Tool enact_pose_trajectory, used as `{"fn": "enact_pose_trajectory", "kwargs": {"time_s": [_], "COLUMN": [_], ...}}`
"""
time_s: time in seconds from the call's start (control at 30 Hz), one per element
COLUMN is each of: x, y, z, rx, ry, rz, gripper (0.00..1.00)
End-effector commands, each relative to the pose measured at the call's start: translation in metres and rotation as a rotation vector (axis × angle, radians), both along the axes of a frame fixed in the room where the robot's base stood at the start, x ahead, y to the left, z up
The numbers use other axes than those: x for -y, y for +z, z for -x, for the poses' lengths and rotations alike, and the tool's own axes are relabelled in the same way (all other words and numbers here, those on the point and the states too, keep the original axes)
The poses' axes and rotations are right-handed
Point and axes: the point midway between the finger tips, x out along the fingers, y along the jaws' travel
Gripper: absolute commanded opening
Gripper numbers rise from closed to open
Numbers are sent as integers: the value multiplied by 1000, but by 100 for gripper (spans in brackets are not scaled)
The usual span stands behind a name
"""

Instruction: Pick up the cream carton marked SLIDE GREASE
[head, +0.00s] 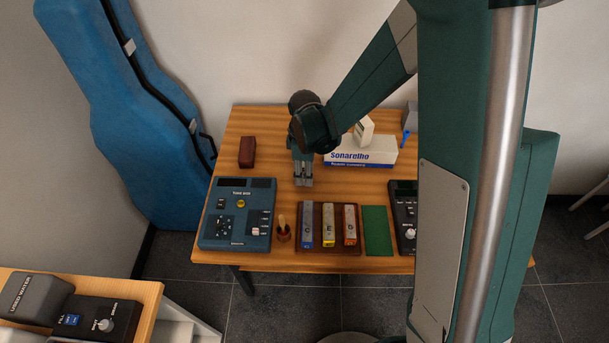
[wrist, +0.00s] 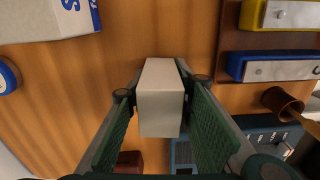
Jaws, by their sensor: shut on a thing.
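A plain cream carton (wrist: 160,98) stands out in the middle of the wrist view, between the two green-padded fingers of my gripper (wrist: 160,105). The fingers are shut on its sides. No marking is readable on the faces I see, so I cannot confirm SLIDE GREASE. In the head view my gripper (head: 303,182) points down over the back-middle of the wooden table, and the carton is mostly hidden by the fingers there. I cannot tell whether it touches the table.
A dark red box (head: 247,152) is left. In front are a blue device (head: 238,215), a brown cup (head: 283,234) and a tray of coloured bars (head: 328,247).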

Motion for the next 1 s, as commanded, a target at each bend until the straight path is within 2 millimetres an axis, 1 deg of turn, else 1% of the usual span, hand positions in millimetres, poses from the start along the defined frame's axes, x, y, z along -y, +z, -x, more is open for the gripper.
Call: {"fn": "enact_pose_trajectory", "kwargs": {"time_s": [0.17, 0.6, 0.8, 1.0], "x": [0, 0, 0, 0], "y": [18, 74, 88, 91], "z": [0, 1, 0, 0], "rx": [0, 0, 0, 0], "ry": [0, 0, 0, 0], "rz": [0, 0, 0, 0], "gripper": [11, 11, 11, 11]}}
